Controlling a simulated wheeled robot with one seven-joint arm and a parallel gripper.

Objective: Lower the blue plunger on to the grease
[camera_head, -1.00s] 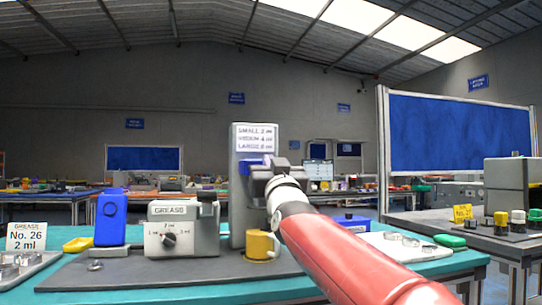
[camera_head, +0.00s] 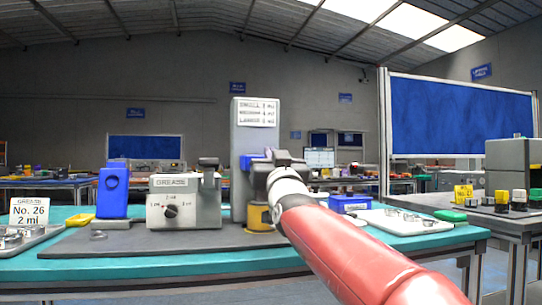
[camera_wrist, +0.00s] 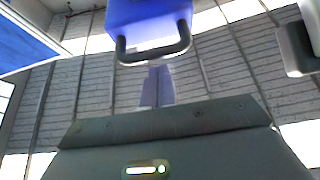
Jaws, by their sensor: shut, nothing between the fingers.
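The blue plunger (camera_head: 247,162) shows beside the upright grey column of the press, above the yellow cup (camera_head: 258,217). My gripper (camera_head: 272,165) is at the plunger's right in the head view, and dark parts there overlap. In the wrist view, a blue block with a dark bar handle (camera_wrist: 150,15), seemingly the plunger, hangs just beyond my shut fingers (camera_wrist: 157,85). The fingertips reach close to the bar; I cannot tell if they touch it. Nothing shows between the fingers. No grease is visible; the cup's inside is hidden.
A grey GREASE box with a dial (camera_head: 183,200) stands left of the press, with a blue holder (camera_head: 112,193) beyond it. A sign (camera_head: 30,212) reads No. 26, 2 ml. A pale tray (camera_head: 405,222) and a blue box (camera_head: 350,204) are at the right.

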